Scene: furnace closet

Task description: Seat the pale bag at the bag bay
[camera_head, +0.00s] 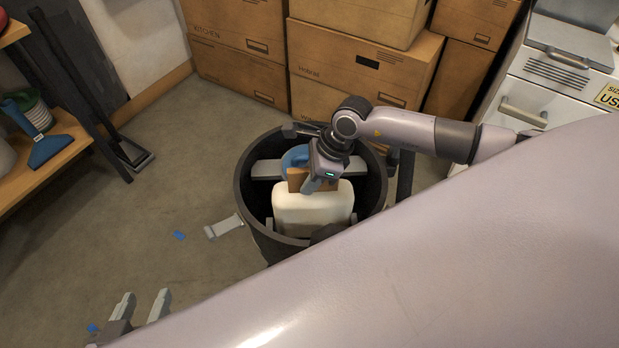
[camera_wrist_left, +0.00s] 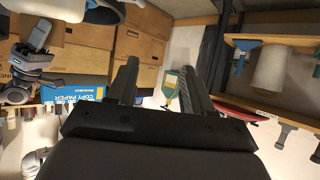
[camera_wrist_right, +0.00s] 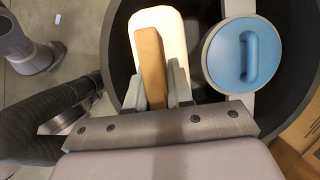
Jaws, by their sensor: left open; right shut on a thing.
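The pale bag (camera_head: 313,208) is a rounded cream block inside a dark round canister (camera_head: 243,190), on the near side of the grey crossbar (camera_head: 267,168). A brown plate (camera_wrist_right: 151,60) stands up from the bag. My right gripper (camera_head: 316,180) is shut on this plate from above, and the bag (camera_wrist_right: 168,20) shows behind it in the right wrist view. The bag's underside is hidden, so I cannot tell whether it touches the bay. My left gripper (camera_head: 143,305) is open and empty, low at the lower left, away from the canister.
A blue round cap (camera_wrist_right: 243,52) with a handle sits beside the bag on the crossbar. A grey latch (camera_head: 224,226) sticks out left of the canister. Cardboard boxes (camera_head: 235,65) stand behind, a shelf (camera_head: 50,150) at left, a white cabinet (camera_head: 545,95) at right.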

